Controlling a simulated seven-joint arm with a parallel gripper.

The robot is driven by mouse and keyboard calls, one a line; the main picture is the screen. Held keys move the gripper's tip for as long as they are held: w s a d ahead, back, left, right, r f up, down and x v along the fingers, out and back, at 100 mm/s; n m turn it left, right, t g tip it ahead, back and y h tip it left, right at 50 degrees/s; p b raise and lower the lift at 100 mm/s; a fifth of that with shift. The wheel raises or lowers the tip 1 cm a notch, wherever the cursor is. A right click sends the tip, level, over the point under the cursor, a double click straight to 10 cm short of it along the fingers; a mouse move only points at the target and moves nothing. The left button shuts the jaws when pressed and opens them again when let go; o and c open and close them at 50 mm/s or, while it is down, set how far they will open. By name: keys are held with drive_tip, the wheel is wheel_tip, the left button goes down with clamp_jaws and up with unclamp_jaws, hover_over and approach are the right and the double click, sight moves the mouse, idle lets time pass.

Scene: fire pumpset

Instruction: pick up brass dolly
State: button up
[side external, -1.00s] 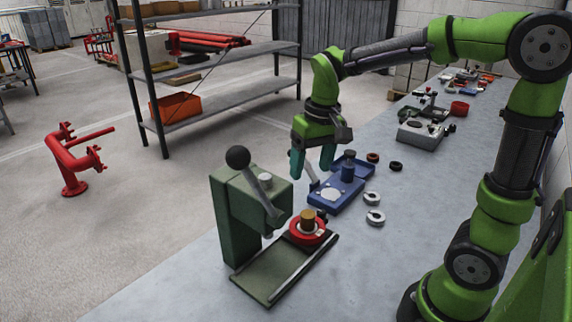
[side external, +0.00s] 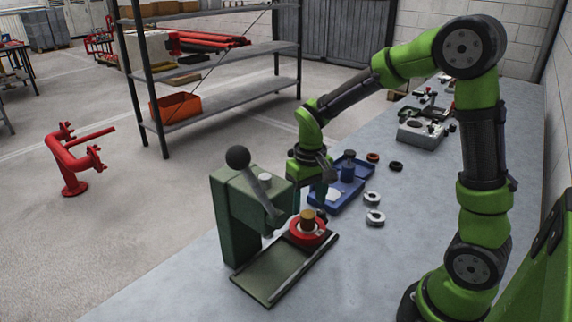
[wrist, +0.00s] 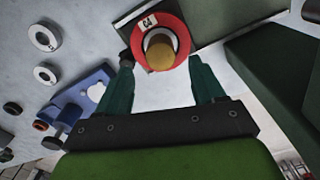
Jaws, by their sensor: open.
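The brass dolly (side external: 308,215) is a short brass-coloured cylinder standing in a red ring-shaped part (side external: 297,235) on the green press's bed. In the wrist view the dolly (wrist: 160,55) shows just beyond and between my fingertips, with the red ring (wrist: 178,27) around it. My gripper (side external: 308,196) is above and slightly behind the dolly in the side view. In the wrist view my gripper (wrist: 163,72) has its two teal fingers spread wide with nothing between them. I cannot tell the exact height of the fingertips over the dolly.
The green press (side external: 235,215) with its black-knobbed lever (side external: 238,157) stands close to the left of my gripper. A blue tray (side external: 345,190) lies just behind. Two pale rings (side external: 374,217) lie to the right. The bench front right is clear.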

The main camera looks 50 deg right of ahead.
sight(307, 213)
wheel_tip(307, 213, down, 5)
drive_tip(key=shift+s+a+f, duration=0.15)
clamp_jaws()
idle(0.4)
